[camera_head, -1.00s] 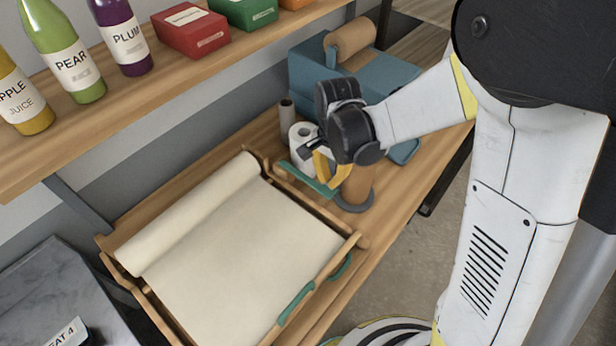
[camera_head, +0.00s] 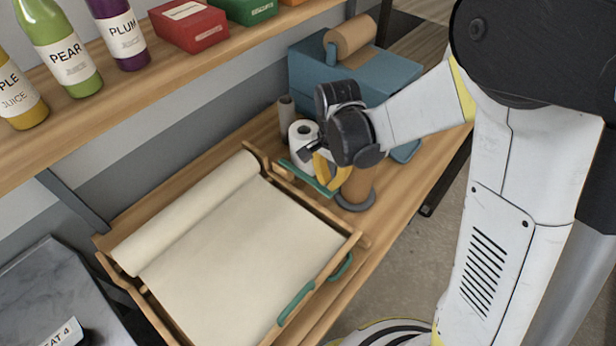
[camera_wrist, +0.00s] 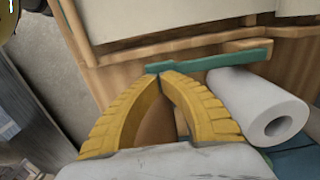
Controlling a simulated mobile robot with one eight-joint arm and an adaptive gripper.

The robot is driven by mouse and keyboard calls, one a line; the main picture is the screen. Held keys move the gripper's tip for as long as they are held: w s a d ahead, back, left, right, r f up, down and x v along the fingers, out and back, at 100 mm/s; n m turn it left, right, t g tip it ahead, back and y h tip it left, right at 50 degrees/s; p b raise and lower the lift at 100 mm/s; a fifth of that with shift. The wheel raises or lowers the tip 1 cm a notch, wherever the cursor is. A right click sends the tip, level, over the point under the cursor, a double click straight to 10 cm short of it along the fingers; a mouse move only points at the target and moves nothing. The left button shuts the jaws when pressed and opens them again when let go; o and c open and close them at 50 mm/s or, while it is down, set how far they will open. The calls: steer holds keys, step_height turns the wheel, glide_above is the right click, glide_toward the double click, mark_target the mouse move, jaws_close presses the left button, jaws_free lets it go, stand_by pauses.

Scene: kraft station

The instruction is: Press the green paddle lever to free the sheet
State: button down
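The green paddle lever (camera_head: 304,176) is a flat bar at the right end of the wooden paper holder (camera_head: 347,243). It also shows in the wrist view (camera_wrist: 222,61), running across the frame. The pale sheet (camera_head: 240,255) lies in the holder, leading off a roll (camera_head: 195,215). My gripper (camera_head: 325,182) is at the lever's near end. In the wrist view its yellow fingertips (camera_wrist: 160,76) come together, shut, right at the lever's end. They appear to overlap or touch it; exact contact is unclear. Nothing is held between them.
A white paper roll (camera_head: 303,141) and a brown cylinder (camera_head: 357,187) stand beside my gripper. A blue dispenser (camera_head: 375,75) is behind. Green handles (camera_head: 295,303) sit on the holder's front edge. A shelf with bottles (camera_head: 62,52) and boxes (camera_head: 190,24) overhangs the back.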

steer(key=shift+f+b, duration=3.05)
steer(key=shift+f, duration=0.4)
steer(key=shift+r, duration=0.1)
steer(key=shift+r+p, duration=4)
steer(key=shift+r, duration=1.5)
steer(key=s+d+r+n+t+b, duration=0.2)
steer(key=s+d+n+t+b, duration=0.5)
steer(key=s+b, duration=0.5)
steer(key=d+n, duration=0.2)
steer(key=shift+d+b, duration=0.35)
steer(key=shift+b, duration=0.05)
